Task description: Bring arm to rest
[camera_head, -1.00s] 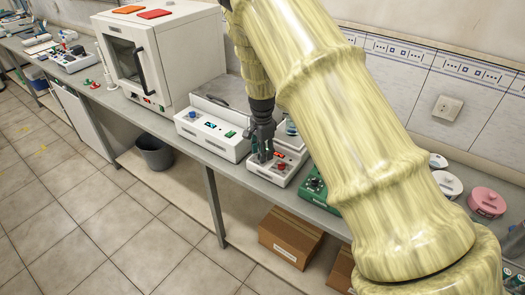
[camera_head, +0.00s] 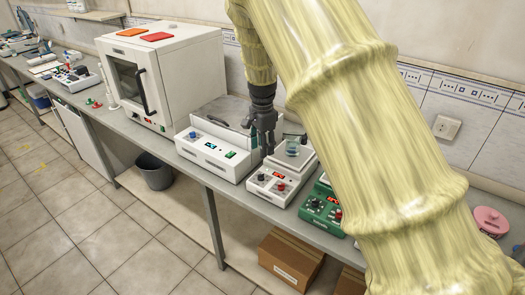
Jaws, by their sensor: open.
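My arm crosses the right half of the head view, its thick yellow-green links covering part of the bench. My gripper (camera_head: 268,143) hangs fingers down over the bench, between the white box with a blue knob (camera_head: 213,145) and the small white instrument with knobs (camera_head: 276,178). It is open and I see nothing held in it.
A large white oven (camera_head: 165,75) stands left on the bench, with orange and red pads on top. A green instrument (camera_head: 321,208) sits right of the white one. A pink round item (camera_head: 490,220) is at far right. Cardboard boxes (camera_head: 290,258) and a grey bin (camera_head: 154,172) are below.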

